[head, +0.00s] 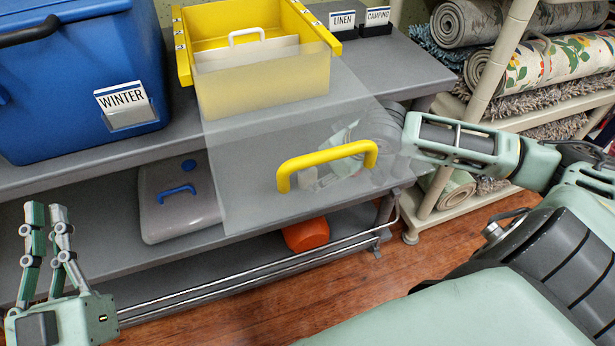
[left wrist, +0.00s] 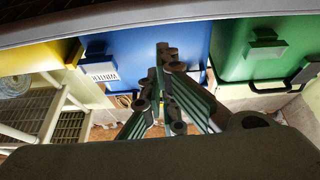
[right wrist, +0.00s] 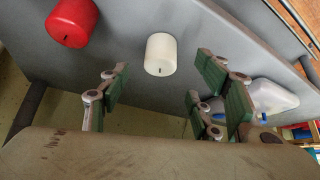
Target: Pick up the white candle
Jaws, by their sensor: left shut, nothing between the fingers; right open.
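The white candle (right wrist: 160,54) shows in the right wrist view, on a grey surface, just beyond the gap between my right fingertips. My right gripper (right wrist: 163,88) is open and empty, with one finger pair on each side of the gap. In the head view my right gripper (head: 335,160) shows blurred behind a clear panel, and I cannot make out the candle there. My left gripper (head: 47,212) is shut and empty at the lower left, in front of the shelf. In the left wrist view its fingers (left wrist: 163,55) are together.
A red candle (right wrist: 72,22) stands near the white one. The clear panel (head: 250,190) with a yellow handle hangs from the yellow bin (head: 262,92). A blue bin (head: 60,75) sits at left. A grey box (head: 180,210) is on the lower shelf; a rug rack stands right.

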